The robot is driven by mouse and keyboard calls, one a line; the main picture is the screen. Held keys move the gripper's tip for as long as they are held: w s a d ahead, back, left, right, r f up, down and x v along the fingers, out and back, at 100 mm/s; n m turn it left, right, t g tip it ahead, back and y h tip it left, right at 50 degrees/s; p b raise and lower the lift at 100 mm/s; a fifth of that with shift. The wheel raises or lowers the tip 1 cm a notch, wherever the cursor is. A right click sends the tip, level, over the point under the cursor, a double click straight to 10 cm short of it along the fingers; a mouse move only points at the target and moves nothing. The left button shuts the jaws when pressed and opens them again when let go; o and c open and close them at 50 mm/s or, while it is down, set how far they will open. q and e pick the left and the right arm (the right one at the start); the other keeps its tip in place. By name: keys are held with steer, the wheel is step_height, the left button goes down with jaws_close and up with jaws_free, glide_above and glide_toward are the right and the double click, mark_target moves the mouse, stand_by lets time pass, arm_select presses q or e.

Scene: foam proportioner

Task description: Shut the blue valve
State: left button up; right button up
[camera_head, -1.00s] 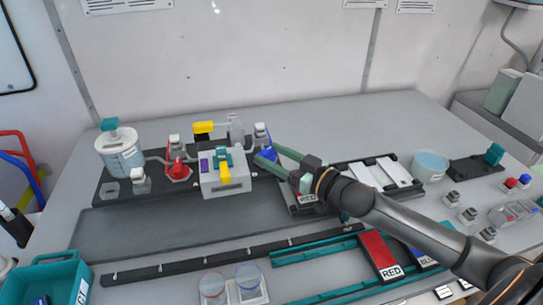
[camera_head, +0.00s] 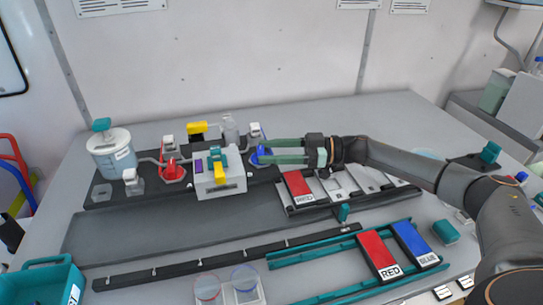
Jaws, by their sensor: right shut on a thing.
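The blue valve (camera_head: 260,156) sits on the dark plate at the back, right of the white box. My right gripper (camera_head: 266,151) reaches in from the right with its green fingers level, and its tips are at the blue valve, shut on it. The fingers partly cover the valve, so the exact angle of its handle is hard to tell. My left gripper is not in view.
The white box (camera_head: 220,182) with a yellow part stands left of the valve, with the red valve (camera_head: 172,170) beyond it. A white-capped fitting (camera_head: 255,130) rises just behind the blue valve. Red (camera_head: 379,254) and blue (camera_head: 411,241) labelled blocks lie at front right.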

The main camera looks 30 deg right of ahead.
steer(key=shift+w+n+g+y+b, duration=0.15)
steer(key=shift+n+g+y+b, duration=0.25)
steer(key=shift+n+g+b, duration=0.45)
steer(key=shift+w+n+g+y+b, duration=0.15)
steer(key=shift+n+g+y+b, duration=0.35)
steer(key=shift+g, duration=0.65)
steer(key=o, duration=1.4)
steer(key=shift+d, duration=0.1)
steer(key=shift+b+v, duration=2.15)
steer(key=shift+v, duration=4)
